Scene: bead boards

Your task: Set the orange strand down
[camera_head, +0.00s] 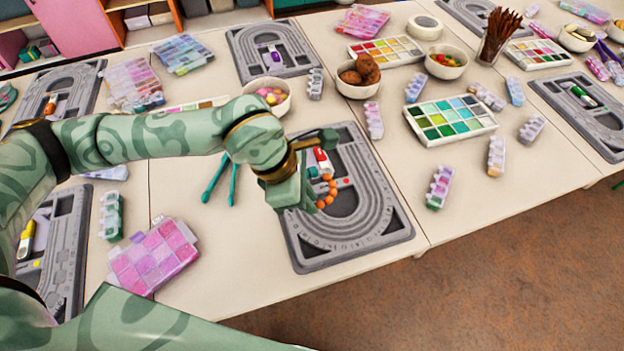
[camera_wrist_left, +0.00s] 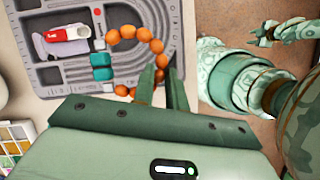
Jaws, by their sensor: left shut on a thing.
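The orange strand (camera_head: 331,188) is a curved row of round orange beads. It shows over the grey bead board (camera_head: 386,226) in the head view, and in the left wrist view (camera_wrist_left: 128,32) it bends round to the fingers. My left gripper (camera_wrist_left: 164,82) is shut on the strand, low over the board's inner part; its fingers hide some beads. I cannot tell whether the beads touch the board. What seems to be my right gripper (camera_wrist_left: 264,38) shows small at the upper right of the wrist view; its jaws are unclear.
On the board lie a red-and-white tube (camera_wrist_left: 68,34) and teal pieces (camera_wrist_left: 102,67). A pink bead box (camera_head: 154,256) lies to the left and teal pliers (camera_head: 219,180) behind it. A paint-like colour tray (camera_head: 450,121) stands at the right. The table's front edge runs just before the board.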

